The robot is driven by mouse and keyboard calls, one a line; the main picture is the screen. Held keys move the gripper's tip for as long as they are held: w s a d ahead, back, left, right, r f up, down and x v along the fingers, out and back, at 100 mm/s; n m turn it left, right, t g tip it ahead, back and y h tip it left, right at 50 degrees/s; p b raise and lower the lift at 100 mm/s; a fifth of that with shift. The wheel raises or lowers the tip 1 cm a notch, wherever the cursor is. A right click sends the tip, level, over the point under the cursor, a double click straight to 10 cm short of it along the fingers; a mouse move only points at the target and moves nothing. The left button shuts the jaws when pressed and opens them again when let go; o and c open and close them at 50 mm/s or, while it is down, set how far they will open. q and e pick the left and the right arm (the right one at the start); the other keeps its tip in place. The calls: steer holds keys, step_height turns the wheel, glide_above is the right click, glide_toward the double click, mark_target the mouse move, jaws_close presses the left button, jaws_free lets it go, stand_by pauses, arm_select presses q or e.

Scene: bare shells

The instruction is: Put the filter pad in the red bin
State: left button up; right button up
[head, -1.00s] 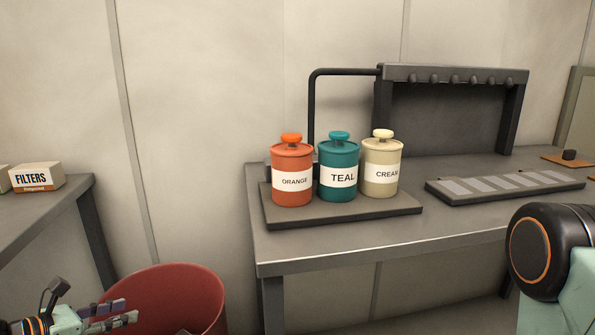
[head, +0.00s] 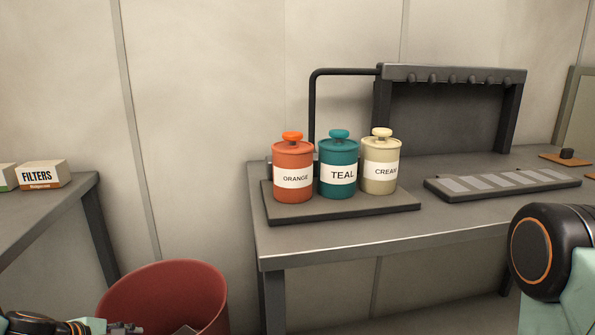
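The red bin (head: 165,285) stands on the floor at the lower left, cut off by the bottom edge. A small part of a pale grey thing (head: 185,330) shows inside it; I cannot tell whether it is the filter pad. My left gripper (head: 125,328) is at the bottom edge, at the bin's left side, and mostly cut off. I cannot tell whether its fingers are open or shut, and no pad shows in them. My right gripper is out of view; only part of my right arm shows at the right.
A FILTERS box (head: 43,174) sits on the left table (head: 60,205). Orange (head: 292,160), teal (head: 338,150) and cream (head: 380,152) canisters stand on a tray (head: 340,208) on the grey bench (head: 400,238). A flat panel (head: 500,184) lies to their right.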

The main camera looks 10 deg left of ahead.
arm_select(q)
steer(key=s+d+f+m+g, duration=0.2)
steer(key=s+d+m, duration=0.3)
steer(key=s, duration=0.4)
steer(key=s+d+f+m+g+y, duration=0.1)
steer(key=s+d+f+m+g, duration=0.2)
steer(key=s+d+f+m, duration=0.2)
steer(key=s+d+f+m+g+y, duration=0.1)
steer(key=s+d+f+m, duration=0.3)
steer(key=s+m, duration=0.6)
steer(key=s+d+g+p, duration=0.1)
steer(key=s+d, duration=0.1)
steer(key=s, duration=0.2)
steer(key=shift+s+d+f+g, duration=0.15)
steer(key=shift+s+d+g, duration=0.1)
steer(key=shift+g, duration=0.15)
